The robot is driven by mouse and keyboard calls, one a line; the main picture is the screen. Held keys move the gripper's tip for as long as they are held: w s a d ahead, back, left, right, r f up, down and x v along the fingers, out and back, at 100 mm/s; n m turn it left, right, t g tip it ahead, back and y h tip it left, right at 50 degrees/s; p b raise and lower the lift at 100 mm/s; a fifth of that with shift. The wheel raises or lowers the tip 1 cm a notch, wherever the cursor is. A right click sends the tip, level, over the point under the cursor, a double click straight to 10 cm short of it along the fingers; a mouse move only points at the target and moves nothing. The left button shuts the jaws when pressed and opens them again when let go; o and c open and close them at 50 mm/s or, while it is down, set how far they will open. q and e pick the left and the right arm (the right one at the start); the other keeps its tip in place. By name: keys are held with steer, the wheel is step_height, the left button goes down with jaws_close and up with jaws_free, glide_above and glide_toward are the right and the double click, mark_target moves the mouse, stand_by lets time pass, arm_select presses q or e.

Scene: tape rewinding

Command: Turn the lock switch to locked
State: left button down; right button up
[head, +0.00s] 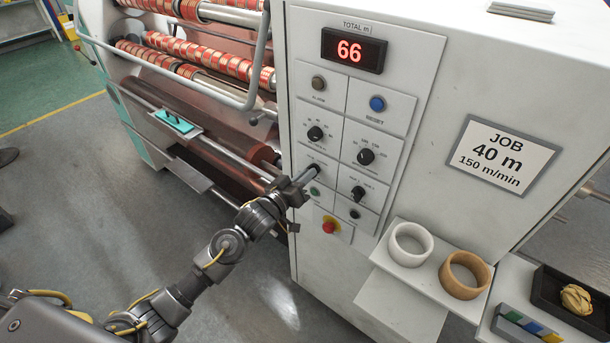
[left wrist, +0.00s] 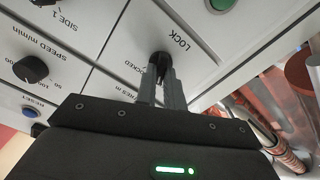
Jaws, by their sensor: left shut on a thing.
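The lock switch (left wrist: 157,60) is a small black knob on the white control panel, beside the printed word LOCK in the left wrist view. My left gripper (left wrist: 161,88) is shut on it, with its two fingers on either side of the knob. In the head view my left gripper (head: 308,176) reaches the panel from the lower left and mostly covers the switch. The label beside the knob is partly hidden, so I cannot tell which position it points to. My right gripper is in neither view.
Close by on the panel are dark knobs (head: 366,156), a green button (left wrist: 220,4) and a red emergency button (head: 328,227). A display (head: 354,50) reads 66 and a sign (head: 500,155) reads 40 m, 150 m/min. Tape rolls (head: 411,244) stand on a shelf at lower right.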

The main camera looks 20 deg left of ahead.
arm_select(q)
steer(key=m, duration=1.1)
steer(key=shift+d, duration=0.15)
steer(key=shift+m, duration=0.3)
steer(key=c, duration=1.5)
jaws_free()
